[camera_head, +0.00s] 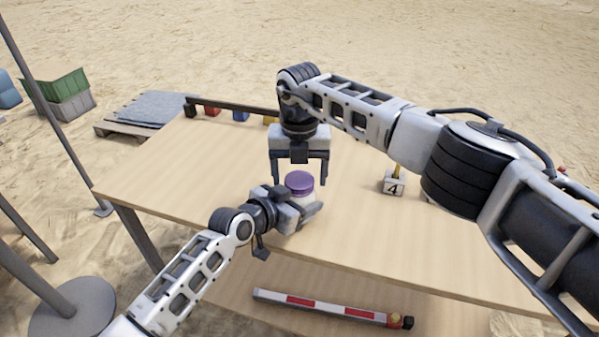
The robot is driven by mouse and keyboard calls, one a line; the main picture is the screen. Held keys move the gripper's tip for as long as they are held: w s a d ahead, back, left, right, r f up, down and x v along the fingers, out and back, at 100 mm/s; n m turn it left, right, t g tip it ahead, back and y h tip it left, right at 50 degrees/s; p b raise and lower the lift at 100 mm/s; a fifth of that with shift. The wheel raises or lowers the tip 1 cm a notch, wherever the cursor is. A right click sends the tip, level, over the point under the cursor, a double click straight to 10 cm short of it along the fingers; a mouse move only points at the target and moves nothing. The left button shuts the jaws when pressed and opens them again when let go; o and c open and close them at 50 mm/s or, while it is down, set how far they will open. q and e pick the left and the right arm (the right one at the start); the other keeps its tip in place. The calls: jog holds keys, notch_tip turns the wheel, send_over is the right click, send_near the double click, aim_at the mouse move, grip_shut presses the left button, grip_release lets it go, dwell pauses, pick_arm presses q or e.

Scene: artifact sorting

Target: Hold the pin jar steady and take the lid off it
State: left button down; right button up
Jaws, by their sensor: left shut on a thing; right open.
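The pin jar (307,198) stands on the wooden table, a pale body with a purple lid (299,181) on top. The lid is on the jar. My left gripper (305,208) comes in from the lower left and is shut on the jar body below the lid, hiding much of it. My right gripper (299,180) points down from above, open, with its fingers spread just behind and above the lid. It appears empty; I cannot tell the exact gap between its fingers and the lid.
Small coloured blocks (240,115) sit along the back left by a dark rail (235,107). A red-and-white bar (320,306) lies on a lower shelf. The left tabletop is clear.

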notch_tip(320, 180, up, 4)
jog(key=shift+r, duration=0.2)
jog(key=shift+c, duration=0.3)
notch_tip(320, 180, up, 3)
jog(key=m, duration=0.3)
jog(key=shift+r, duration=0.1)
notch_tip(320, 180, down, 8)
jog(key=shift+r, duration=0.15)
jog(key=c, duration=1)
jog(key=n, duration=0.3)
